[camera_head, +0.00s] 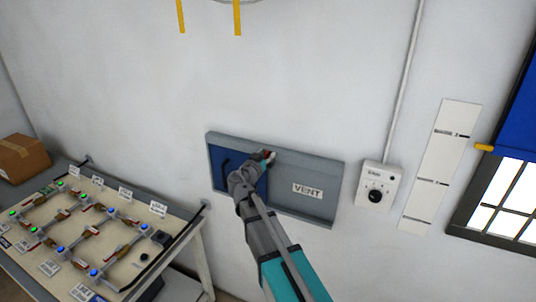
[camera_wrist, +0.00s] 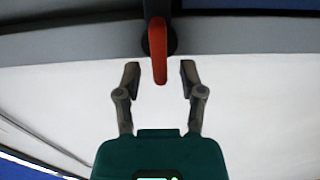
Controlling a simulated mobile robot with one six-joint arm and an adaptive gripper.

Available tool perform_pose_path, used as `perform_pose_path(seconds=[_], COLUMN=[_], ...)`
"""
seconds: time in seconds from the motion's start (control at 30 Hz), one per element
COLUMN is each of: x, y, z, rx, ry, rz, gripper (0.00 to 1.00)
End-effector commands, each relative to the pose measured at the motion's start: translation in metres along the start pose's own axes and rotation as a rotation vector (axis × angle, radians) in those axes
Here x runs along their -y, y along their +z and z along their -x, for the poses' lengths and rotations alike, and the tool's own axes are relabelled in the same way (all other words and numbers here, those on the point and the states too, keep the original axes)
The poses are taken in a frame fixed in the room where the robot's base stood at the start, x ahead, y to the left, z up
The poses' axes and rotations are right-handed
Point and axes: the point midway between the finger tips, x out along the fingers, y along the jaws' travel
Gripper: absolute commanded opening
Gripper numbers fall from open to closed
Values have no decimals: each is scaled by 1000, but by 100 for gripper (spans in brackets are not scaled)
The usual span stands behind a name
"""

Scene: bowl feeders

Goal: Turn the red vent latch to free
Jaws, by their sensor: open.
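The red vent latch (camera_wrist: 159,52) shows in the wrist view as a red handle on a dark round pivot, at the edge of the grey vent frame. In the head view a bit of its red (camera_head: 271,155) shows at the top of the vent panel (camera_head: 322,208), mostly hidden by my arm. My gripper (camera_wrist: 160,72) is open, with one finger on each side of the latch's lower end. The fingers look apart from it. The head view also shows my gripper (camera_head: 263,158) at the panel's upper edge.
The vent has a blue section at left and a grey part labelled VENT (camera_head: 307,190). A control box with a black knob (camera_head: 375,196) is to the right, then a white strip (camera_head: 440,165) and a window (camera_head: 505,195). A bench with lit fixtures (camera_head: 125,278) stands at lower left.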

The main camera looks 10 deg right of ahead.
Motion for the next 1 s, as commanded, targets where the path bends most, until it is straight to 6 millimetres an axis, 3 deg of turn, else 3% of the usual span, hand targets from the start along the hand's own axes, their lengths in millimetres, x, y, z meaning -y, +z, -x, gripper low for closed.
perform_pose_path(seconds=[0.47,0.73,1.0], x=[0,-1,-4], y=[0,0,1], z=[-9,-9,-11], rx=[0,0,2], ry=[0,1,3], rz=[0,0,-2], gripper=[51,3,0])
